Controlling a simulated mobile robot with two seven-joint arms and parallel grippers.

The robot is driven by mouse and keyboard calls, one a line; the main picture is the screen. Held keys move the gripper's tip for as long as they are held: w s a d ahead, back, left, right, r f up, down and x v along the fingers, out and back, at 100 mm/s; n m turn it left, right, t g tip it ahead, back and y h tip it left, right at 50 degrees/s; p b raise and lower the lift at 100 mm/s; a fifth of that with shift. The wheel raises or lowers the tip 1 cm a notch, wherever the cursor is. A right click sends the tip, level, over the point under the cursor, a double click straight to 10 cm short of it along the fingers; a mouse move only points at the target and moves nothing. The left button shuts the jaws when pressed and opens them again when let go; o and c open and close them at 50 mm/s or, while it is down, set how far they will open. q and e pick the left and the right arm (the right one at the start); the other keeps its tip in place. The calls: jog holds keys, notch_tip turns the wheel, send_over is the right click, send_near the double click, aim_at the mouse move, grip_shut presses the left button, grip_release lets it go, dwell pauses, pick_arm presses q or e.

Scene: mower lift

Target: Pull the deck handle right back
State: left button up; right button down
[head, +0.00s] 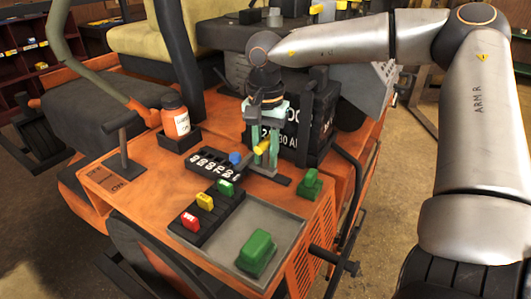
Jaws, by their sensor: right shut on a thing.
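My right gripper (265,150) hangs over the orange console, reached by the arm from the right. Its teal fingers are shut on a small yellow grip, which I take to be the deck handle (261,148). Below it a dark slotted strip (272,176) lies on the console. The fingers hide most of the handle's stem. My left gripper is not in view.
A black T-lever (123,145) stands at the left by an OFF/ON plate. Red, yellow and green switches (205,201) sit in front. A grey tray (222,252) holds a green block (256,252). A labelled bottle (175,118) and black battery (300,132) stand behind.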

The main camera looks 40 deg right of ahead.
jog(key=s, duration=0.1)
jog(key=s+d, duration=0.1)
jog(key=s, duration=0.1)
jog(key=shift+s+r+b, duration=0.1)
jog(key=shift+s+b, duration=0.15)
jog(key=shift+b, duration=0.05)
jog(key=shift+s+d, duration=0.1)
jog(key=shift+s, duration=0.2)
jog(key=c, duration=1)
grip_release()
jog(key=shift+s, duration=0.2)
